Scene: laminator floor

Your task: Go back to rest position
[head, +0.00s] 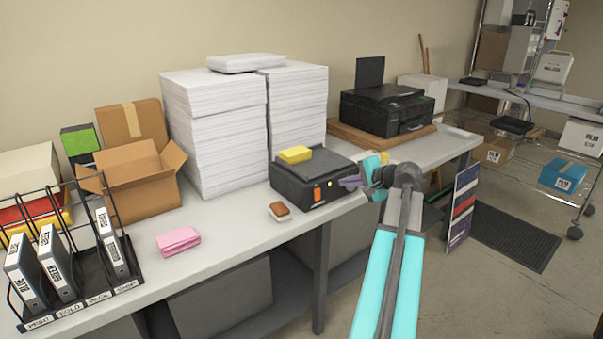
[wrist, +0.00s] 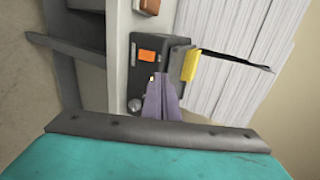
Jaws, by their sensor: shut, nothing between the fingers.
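My gripper (head: 350,183) is at the front right of the laminator (head: 300,190), a dark box with an orange switch on its front. In the wrist view the purple-grey fingers (wrist: 163,97) are together and empty, in front of the laminator's face (wrist: 150,72). I cannot tell whether the fingertips touch it. A yellow block (head: 295,154) lies on top of the laminator and also shows in the wrist view (wrist: 190,66). My arm reaches in from the lower right of the head view.
Tall paper stacks (head: 215,130) stand behind the laminator. A brown-and-white block (head: 280,211) and a pink block (head: 178,241) lie on the table. A binder rack (head: 75,250) and open cardboard box (head: 140,180) are at left. A printer (head: 385,110) is behind right.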

